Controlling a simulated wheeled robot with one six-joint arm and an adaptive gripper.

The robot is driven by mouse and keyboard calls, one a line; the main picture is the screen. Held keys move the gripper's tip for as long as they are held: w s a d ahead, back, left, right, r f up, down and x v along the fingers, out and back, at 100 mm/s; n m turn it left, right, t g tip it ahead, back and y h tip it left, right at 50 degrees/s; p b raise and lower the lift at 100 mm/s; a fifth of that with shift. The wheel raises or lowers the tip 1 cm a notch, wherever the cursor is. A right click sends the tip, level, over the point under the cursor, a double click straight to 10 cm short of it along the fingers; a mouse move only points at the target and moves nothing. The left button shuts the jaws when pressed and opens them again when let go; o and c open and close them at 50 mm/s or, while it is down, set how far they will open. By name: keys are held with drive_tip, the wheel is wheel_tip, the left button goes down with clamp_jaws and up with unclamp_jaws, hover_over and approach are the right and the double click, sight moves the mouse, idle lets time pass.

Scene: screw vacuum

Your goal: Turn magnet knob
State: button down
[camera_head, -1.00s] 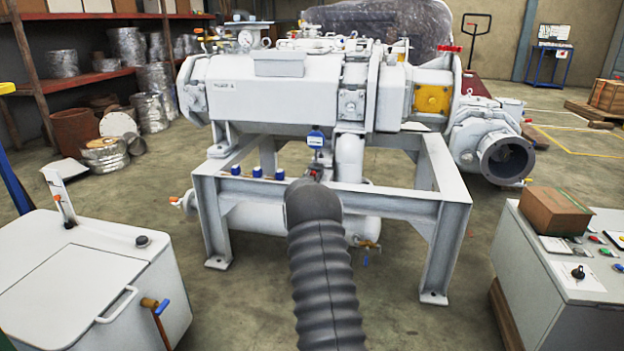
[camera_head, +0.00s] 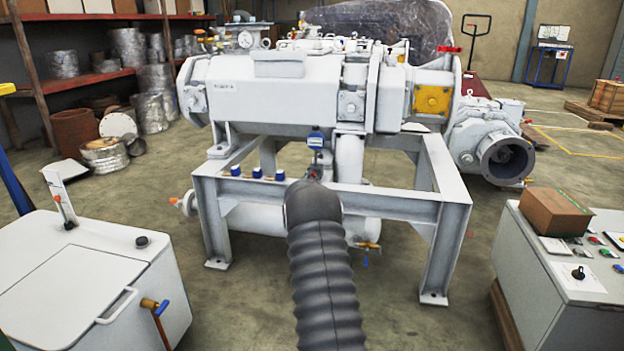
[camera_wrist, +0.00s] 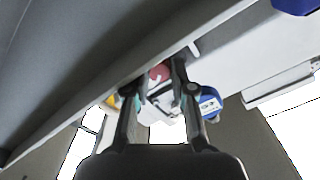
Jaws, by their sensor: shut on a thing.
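In the wrist view, a small red round knob (camera_wrist: 160,72) with a white mark sits between the tips of my gripper (camera_wrist: 157,83). I take it to be the magnet knob. My gripper is shut on it, and the fingers cover its sides. Beside the right finger is a blue-rimmed device (camera_wrist: 209,103).
A white cabinet (camera_head: 90,275) stands at the front left. A control cabinet (camera_head: 560,262) with a cardboard box (camera_head: 555,212) stands at the front right. Several blue-capped fittings (camera_head: 257,173) line the beam. A grey beam crosses close above my gripper in the wrist view.

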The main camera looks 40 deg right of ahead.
drive_tip(key=c, duration=1)
unclamp_jaws()
drive_tip(key=shift+f, duration=0.1)
